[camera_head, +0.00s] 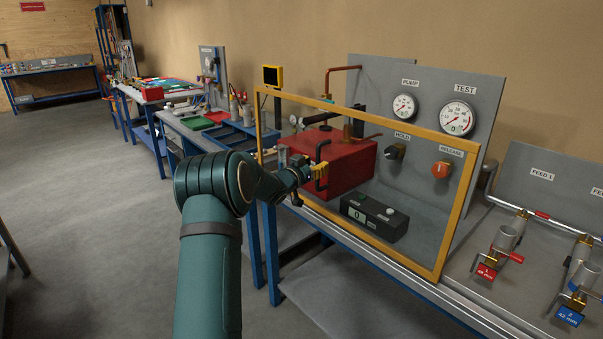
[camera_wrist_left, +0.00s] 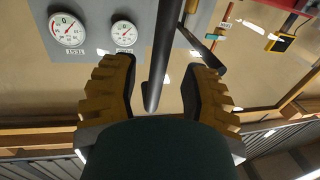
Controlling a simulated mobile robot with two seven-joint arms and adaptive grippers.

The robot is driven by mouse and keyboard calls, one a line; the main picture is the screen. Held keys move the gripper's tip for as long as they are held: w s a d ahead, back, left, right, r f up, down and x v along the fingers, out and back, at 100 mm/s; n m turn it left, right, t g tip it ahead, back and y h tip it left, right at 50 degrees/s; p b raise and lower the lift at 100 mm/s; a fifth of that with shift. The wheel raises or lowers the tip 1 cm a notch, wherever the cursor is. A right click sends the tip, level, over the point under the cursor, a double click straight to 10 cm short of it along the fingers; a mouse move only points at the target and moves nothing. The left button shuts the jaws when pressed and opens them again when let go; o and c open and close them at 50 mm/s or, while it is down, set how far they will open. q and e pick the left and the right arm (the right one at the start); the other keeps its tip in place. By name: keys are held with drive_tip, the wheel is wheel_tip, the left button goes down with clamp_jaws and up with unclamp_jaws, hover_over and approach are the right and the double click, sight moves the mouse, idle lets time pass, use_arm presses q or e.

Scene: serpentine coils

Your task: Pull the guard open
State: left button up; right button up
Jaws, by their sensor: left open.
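The guard is a clear panel in a yellow frame (camera_head: 370,116), standing closed-looking in front of the test bench. A black upright handle (camera_head: 322,150) is on its left part. My left gripper (camera_head: 319,171) is at this handle, fingers open. In the left wrist view a dark bar (camera_wrist_left: 164,55), which looks like the handle, runs between the two open fingers (camera_wrist_left: 160,75). The fingers stand apart from it on both sides. My gripper hides part of the handle in the head view. My right gripper is not in view.
Behind the panel are a red block (camera_head: 350,165), a black box with a display (camera_head: 374,216), a black knob (camera_head: 395,152) and an orange knob (camera_head: 441,170). Gauges are on the grey backboard (camera_head: 385,75). Feed pipes (camera_head: 507,235) stand to the right. Open floor (camera_head: 90,200) lies left.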

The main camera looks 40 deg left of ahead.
use_arm(q)
drive_tip(key=s+d, duration=0.1)
drive_tip(key=s, duration=0.9)
drive_tip(key=shift+s, duration=0.35)
drive_tip(key=shift+d, duration=0.1)
